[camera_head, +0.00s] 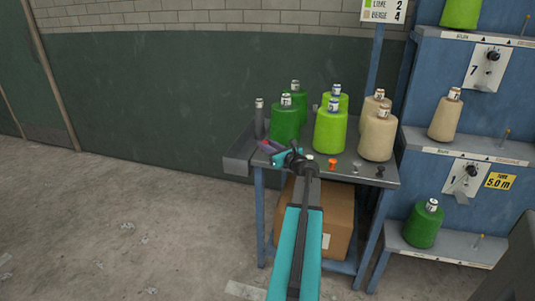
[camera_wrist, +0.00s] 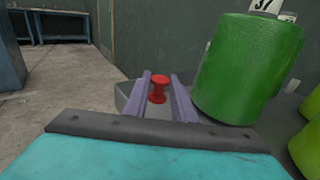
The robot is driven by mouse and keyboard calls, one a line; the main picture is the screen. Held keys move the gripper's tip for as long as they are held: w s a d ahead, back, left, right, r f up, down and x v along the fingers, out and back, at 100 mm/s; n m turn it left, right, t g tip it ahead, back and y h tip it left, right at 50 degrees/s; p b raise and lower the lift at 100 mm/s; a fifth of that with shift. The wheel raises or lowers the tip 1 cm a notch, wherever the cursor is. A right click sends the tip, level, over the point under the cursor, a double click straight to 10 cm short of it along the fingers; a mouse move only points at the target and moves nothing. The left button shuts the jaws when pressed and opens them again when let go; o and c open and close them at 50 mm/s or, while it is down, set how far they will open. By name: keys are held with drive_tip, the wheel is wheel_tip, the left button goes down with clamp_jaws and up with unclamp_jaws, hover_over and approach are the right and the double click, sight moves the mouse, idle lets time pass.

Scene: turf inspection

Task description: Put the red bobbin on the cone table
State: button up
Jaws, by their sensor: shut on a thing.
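The red bobbin (camera_wrist: 158,88) shows upright between the two purple-grey fingers of my gripper (camera_wrist: 160,82) in the wrist view. My gripper is shut on it. In the head view my gripper (camera_head: 267,147) is over the left end of the cone table (camera_head: 312,178), beside the grey side tray (camera_head: 238,162). The bobbin is hard to make out there. I cannot tell whether it touches the surface below. The cone table has a grey top on blue legs and carries dark green (camera_head: 286,122), lime (camera_head: 330,130) and beige (camera_head: 377,138) cones.
An orange bobbin (camera_head: 332,163) and a small dark piece (camera_head: 380,171) lie near the table's front edge. A cardboard box (camera_head: 335,213) sits on the lower shelf. A blue rack (camera_head: 425,170) with cones stands at the right. Floor at the left is clear.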

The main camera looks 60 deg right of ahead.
drive_tip(key=shift+f, duration=1.75)
drive_tip(key=shift+f, duration=0.1)
drive_tip(key=o, duration=1)
drive_tip(key=shift+s, duration=0.15)
drive_tip(key=v, duration=1.1)
drive_tip(key=shift+s+a, duration=0.2)
drive_tip(key=shift+s, duration=0.15)
